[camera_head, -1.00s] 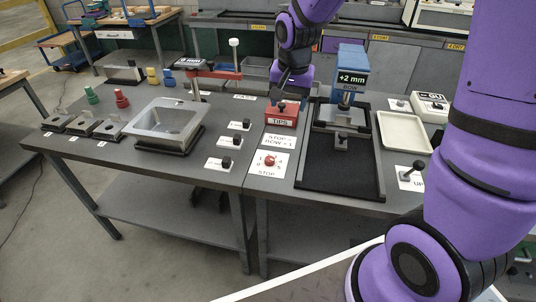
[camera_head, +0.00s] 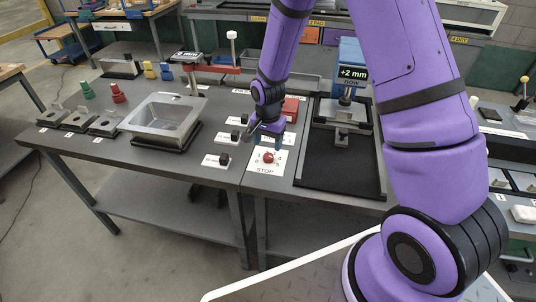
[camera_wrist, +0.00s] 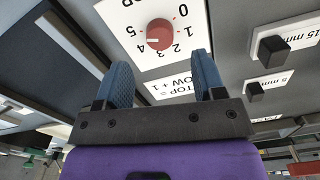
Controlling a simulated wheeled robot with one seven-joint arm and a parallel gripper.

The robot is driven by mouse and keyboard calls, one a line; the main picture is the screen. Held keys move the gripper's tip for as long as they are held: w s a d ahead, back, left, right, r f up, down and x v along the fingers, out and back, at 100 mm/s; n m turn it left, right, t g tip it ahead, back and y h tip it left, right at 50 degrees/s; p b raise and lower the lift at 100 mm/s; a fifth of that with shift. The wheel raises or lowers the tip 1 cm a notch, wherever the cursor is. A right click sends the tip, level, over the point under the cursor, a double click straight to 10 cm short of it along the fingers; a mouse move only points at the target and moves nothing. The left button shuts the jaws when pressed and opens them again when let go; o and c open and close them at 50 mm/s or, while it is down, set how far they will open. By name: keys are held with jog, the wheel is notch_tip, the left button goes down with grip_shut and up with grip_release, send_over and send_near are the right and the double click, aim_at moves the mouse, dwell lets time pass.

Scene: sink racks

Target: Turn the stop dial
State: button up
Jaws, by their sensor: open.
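The stop dial (camera_head: 268,158) is a small red knob on a white card marked STOP, near the table's front edge. In the wrist view the red dial (camera_wrist: 159,34) sits among the printed numbers 0 to 5, with its pale pointer mark on the left side, near the 5. My gripper (camera_head: 262,138) is just behind and above the dial in the head view. In the wrist view my gripper (camera_wrist: 162,75) has its two blue fingers apart, with nothing between them, and the dial lies beyond the fingertips, not touched.
Black square knobs (camera_head: 223,159) on white cards stand left of the dial. A black tray with the blue BOW gauge (camera_head: 351,75) is to the right. The red TIPS box (camera_head: 290,107) is behind my gripper. A grey sink (camera_head: 160,118) stands further left.

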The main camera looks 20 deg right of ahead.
aim_at(268, 156)
jog(key=shift+f, duration=3)
jog(key=c, duration=0.9)
